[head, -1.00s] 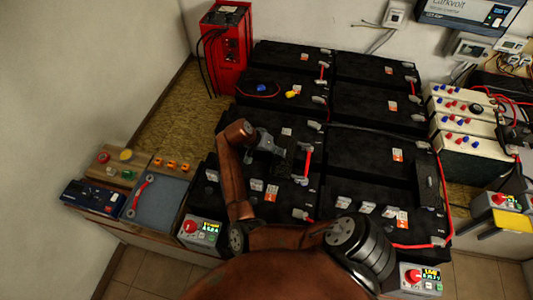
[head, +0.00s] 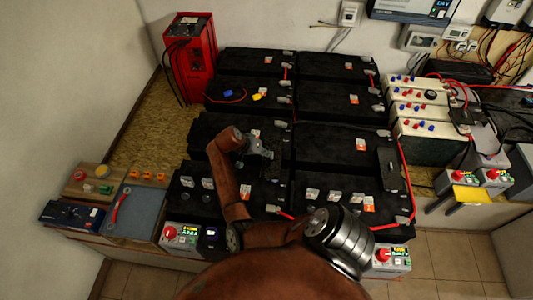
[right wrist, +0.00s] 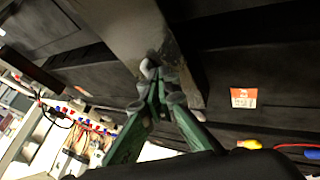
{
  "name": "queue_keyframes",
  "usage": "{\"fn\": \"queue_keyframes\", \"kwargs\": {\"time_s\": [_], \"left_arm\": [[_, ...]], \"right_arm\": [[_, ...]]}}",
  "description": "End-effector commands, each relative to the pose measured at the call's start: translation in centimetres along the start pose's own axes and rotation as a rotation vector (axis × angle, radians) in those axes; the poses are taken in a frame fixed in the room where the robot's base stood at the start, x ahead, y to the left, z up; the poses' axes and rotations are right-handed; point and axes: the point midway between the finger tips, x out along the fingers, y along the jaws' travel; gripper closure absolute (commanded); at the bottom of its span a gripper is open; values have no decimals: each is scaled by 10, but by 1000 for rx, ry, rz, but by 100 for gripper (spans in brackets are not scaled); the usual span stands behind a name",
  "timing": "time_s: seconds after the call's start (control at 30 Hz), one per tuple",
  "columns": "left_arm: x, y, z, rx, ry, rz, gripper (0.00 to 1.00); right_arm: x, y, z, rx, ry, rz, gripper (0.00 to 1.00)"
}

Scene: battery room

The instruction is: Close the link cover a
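Link cover a, a dark plate (head: 274,150), lies over the batteries' inner terminals near the middle of the head view. The red link beside it no longer shows there. My right gripper (head: 262,152) is at the cover's left side. In the right wrist view its green fingers (right wrist: 160,80) meet at the tips, against or just in front of the dark grey plate (right wrist: 140,35). Nothing shows held between them. I cannot tell whether they touch it or whether it lies fully flat. My left gripper is not in view.
Another black cover (head: 391,170) lies on the right batteries. A red charger (head: 190,60) stands at the back left. A blue-grey tray (head: 135,210) with a red link is at the left. Pale batteries (head: 428,110) with cables stand at the right.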

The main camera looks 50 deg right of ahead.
Motion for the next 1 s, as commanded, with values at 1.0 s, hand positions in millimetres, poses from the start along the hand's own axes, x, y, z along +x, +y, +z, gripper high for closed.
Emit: {"fn": "queue_keyframes", "kwargs": {"time_s": [1.0], "left_arm": [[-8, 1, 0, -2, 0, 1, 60]], "right_arm": [[-113, -20, 3, 7, -3, 3, 100]]}}
